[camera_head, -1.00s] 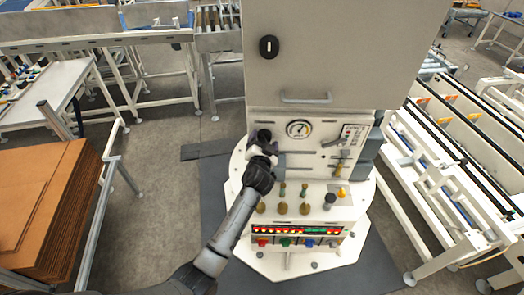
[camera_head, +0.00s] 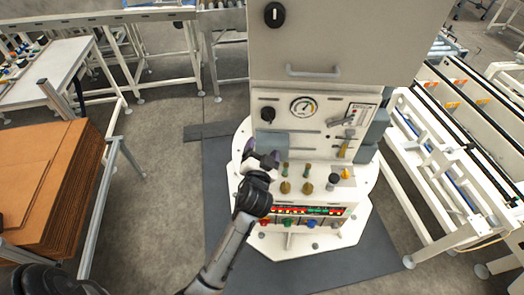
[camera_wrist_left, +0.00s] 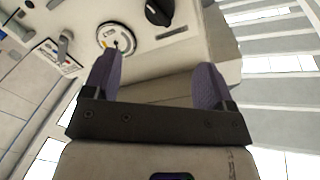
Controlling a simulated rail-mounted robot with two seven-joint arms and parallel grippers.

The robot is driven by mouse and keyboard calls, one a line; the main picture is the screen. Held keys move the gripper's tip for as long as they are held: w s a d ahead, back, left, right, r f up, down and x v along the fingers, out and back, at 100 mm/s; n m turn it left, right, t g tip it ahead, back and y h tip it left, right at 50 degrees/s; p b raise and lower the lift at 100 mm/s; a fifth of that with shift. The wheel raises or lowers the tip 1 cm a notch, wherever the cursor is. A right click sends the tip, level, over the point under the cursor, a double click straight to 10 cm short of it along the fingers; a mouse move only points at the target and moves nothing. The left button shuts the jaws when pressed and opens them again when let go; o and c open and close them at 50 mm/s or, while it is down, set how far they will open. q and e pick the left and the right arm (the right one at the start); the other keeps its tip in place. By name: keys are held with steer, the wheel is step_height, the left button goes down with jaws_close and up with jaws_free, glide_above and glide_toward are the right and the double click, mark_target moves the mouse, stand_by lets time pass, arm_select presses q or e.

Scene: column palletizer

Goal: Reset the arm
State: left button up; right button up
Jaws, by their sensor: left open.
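My left arm comes in from the bottom of the head view. Its gripper (camera_head: 262,157) is in front of the white machine's panel, below and apart from a black knob (camera_head: 267,115). In the left wrist view the two purple fingers of the left gripper (camera_wrist_left: 157,75) stand wide apart with nothing between them. Beyond the fingers are a round gauge (camera_wrist_left: 116,38) and a black knob (camera_wrist_left: 158,12). My right gripper is not in view.
The machine's panel (camera_head: 298,125) carries a gauge (camera_head: 303,106) and a grey lever (camera_head: 342,120). Below are several upright knobs and a row of lit indicators. A cardboard stack (camera_head: 45,180) is at left, a white conveyor frame (camera_head: 450,180) at right. Grey floor lies between.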

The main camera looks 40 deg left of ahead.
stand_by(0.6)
arm_select(q)
steer(key=s+d+f+g+h, duration=0.4)
steer(key=s+d+h, duration=0.1)
steer(key=s, duration=0.2)
steer(key=s+d+f+g+h, duration=0.3)
steer(key=s+d+h, duration=0.2)
steer(key=s, duration=0.3)
steer(key=s+d+f+m+g, duration=0.1)
steer(key=s+f+g, duration=0.1)
steer(key=s+f, duration=0.45)
steer(key=s+f+m+g, duration=0.1)
steer(key=s+f+g, duration=0.15)
steer(key=s, duration=0.65)
step_height(320, 180, up, 13)
steer(key=p, duration=1.3)
steer(key=shift+s+f, duration=0.2)
steer(key=shift+s, duration=0.2)
